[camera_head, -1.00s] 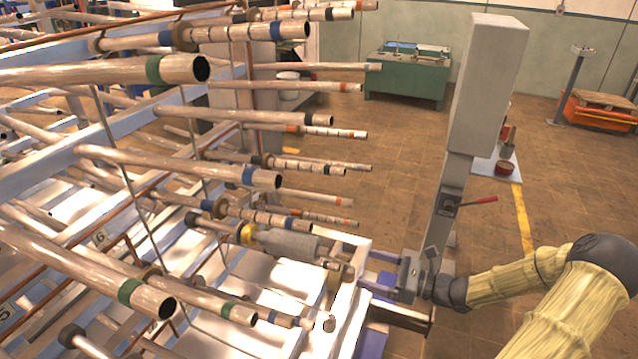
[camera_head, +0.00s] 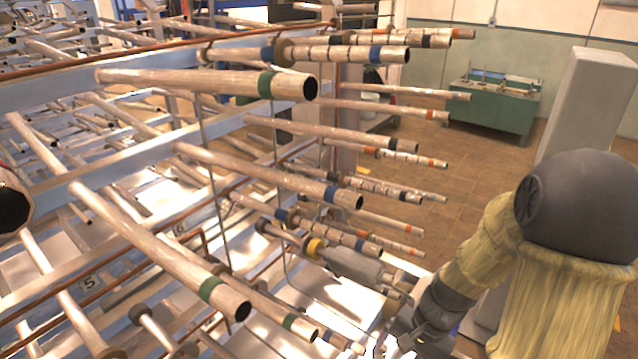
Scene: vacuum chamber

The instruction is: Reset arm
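My arm (camera_head: 580,250), with a yellowish sleeve and dark grey joints, fills the lower right of the head view. My gripper (camera_head: 395,343) is small at the bottom edge, below the dark wrist, partly cut off. It is close in the picture to the front end of the pipe rack. Whether its fingers are open or shut does not show, and nothing held can be made out. A grey cylinder with a yellow ring (camera_head: 350,264) sits among the pipes just above and left of it.
A rack of several metal pipes (camera_head: 270,170) with green, blue and orange bands fills the left and middle, ends pointing right. A grey column (camera_head: 590,105) stands behind my arm. A green bench (camera_head: 495,105) stands at the back. Brown floor (camera_head: 480,160) is clear between.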

